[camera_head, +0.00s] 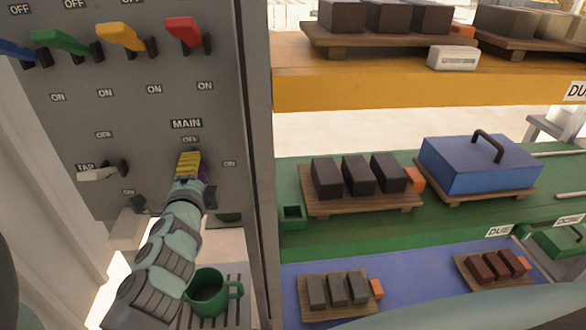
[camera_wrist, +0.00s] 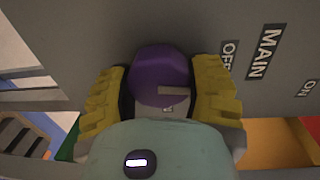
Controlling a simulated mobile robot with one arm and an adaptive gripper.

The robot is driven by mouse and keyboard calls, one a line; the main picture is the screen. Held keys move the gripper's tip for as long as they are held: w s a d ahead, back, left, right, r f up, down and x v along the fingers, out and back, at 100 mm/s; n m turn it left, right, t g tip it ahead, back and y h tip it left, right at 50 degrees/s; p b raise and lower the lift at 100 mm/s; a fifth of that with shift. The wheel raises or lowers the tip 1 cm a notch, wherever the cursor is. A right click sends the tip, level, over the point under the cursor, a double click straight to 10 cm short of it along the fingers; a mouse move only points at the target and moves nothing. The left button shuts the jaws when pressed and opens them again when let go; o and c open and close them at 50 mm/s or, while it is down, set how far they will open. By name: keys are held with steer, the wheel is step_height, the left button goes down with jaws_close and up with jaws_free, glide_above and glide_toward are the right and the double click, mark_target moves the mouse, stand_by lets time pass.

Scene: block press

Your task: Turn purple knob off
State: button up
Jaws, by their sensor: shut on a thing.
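The purple knob (camera_wrist: 158,72) sits on the grey panel below the MAIN label (camera_head: 186,124) and its OFF mark. In the wrist view it lies between my two yellow fingers, and a pale bar on its face points right, toward the side of the OFF label (camera_wrist: 228,54). My gripper (camera_head: 188,164) is shut on the knob, one finger on each side. In the head view only a sliver of purple shows behind the fingers, and the knob's turn cannot be read there.
Blue, green, yellow and red levers (camera_head: 184,33) line the panel's top. A white TAP lever (camera_head: 101,172) is left of my gripper. A green mug (camera_head: 208,292) stands below on a slatted grate. Shelves with blocks on trays stand right, past the panel's edge (camera_head: 257,150).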

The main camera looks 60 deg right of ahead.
steer(key=shift+n, duration=0.6)
steer(key=o, duration=1.2)
steer(key=v, duration=1.2)
steer(key=shift+r, duration=0.1)
